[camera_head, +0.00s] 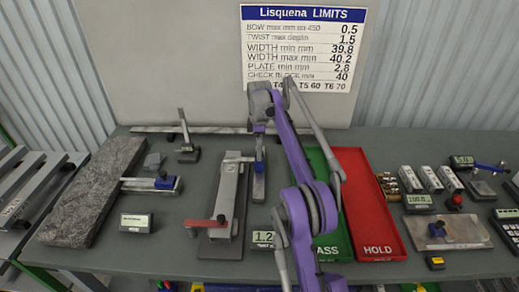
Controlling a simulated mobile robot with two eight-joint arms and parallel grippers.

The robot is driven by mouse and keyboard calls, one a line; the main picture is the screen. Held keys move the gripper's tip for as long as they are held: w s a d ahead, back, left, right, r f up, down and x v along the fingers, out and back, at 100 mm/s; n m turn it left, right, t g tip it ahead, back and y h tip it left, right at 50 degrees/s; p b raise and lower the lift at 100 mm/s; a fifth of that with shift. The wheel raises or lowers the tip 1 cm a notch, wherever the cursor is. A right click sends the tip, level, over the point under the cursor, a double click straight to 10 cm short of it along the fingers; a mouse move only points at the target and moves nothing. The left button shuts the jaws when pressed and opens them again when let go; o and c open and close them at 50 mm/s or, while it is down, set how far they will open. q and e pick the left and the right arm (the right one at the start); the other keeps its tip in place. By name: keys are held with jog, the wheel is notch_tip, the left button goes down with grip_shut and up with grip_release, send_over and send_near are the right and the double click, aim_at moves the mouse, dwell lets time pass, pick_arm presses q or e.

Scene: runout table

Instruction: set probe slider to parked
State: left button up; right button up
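My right arm rises from the bottom middle. Its gripper (259,118) is near the upper middle of the head view, above a small grey stand with a blue part (259,168). This may be the probe slider, but I cannot be sure. The gripper is small and partly hidden by the arm, so I cannot tell if its fingers are open, shut or touching the stand. Left of it is a grey fixture with a red handle (205,222). Another grey piece with a blue part (165,184) lies against the granite block. My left gripper is not in view.
A granite block (92,190) fills the table's left side. The green tray (325,160) is partly behind my arm, beside the red HOLD tray (375,220). A small display (263,237) stands near the front. Blocks and gauges (430,180) crowd the right.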

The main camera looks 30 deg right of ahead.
grip_shut()
dwell(1.3)
